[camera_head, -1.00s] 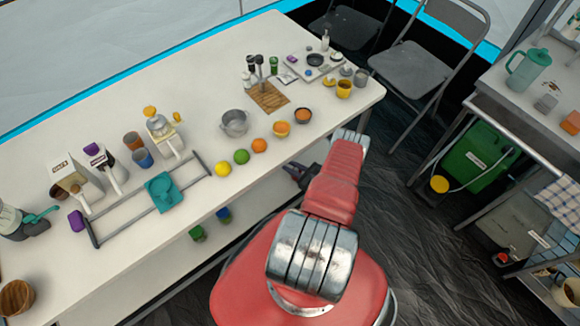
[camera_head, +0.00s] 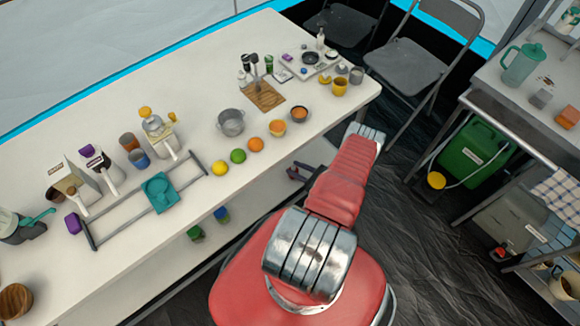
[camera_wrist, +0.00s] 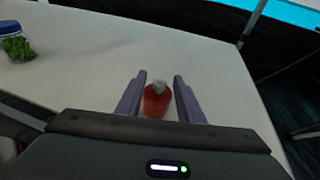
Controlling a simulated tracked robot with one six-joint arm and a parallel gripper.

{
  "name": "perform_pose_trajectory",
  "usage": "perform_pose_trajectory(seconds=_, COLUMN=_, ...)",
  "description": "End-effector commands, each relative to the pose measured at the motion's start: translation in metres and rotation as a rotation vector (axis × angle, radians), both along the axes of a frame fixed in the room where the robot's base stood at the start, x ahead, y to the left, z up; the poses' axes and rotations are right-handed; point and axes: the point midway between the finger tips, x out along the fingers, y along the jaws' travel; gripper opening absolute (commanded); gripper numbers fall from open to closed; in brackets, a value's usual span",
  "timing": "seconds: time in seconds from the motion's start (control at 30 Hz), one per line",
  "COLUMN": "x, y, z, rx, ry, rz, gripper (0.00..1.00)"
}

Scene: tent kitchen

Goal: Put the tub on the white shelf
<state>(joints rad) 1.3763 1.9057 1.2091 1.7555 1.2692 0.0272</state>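A small red container with a pale grey top (camera_wrist: 157,102), which looks like the tub, stands between my fingers in the wrist view. My gripper (camera_wrist: 159,78) is open, with one purple finger on each side and a narrow gap at both sides. The container is over or on a white surface (camera_wrist: 95,65), which looks like the white shelf under the long table. In the head view my gripper (camera_head: 300,173) is low beside that lower shelf (camera_head: 165,265), partly hidden by my red arm.
A jar with a blue lid and green contents (camera_wrist: 17,42) stands at the left of the surface. The white table (camera_head: 60,145) above holds fruit, a pot (camera_head: 231,122), a teal dish and a grey rack. A folding chair (camera_head: 425,60) stands at the right.

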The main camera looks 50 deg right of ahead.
Motion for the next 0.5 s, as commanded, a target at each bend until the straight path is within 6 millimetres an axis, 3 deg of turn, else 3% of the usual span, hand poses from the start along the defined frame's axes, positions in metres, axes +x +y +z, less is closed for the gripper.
perform_pose_trajectory(seconds=0.3, x=-0.045, y=-0.002, z=0.014, rx=0.0, ry=0.0, rz=-0.004, gripper=0.34)
perform_pose_trajectory(seconds=0.5, x=-0.061, y=-0.001, z=0.018, rx=0.0, ry=0.0, rz=-0.002, gripper=0.34)
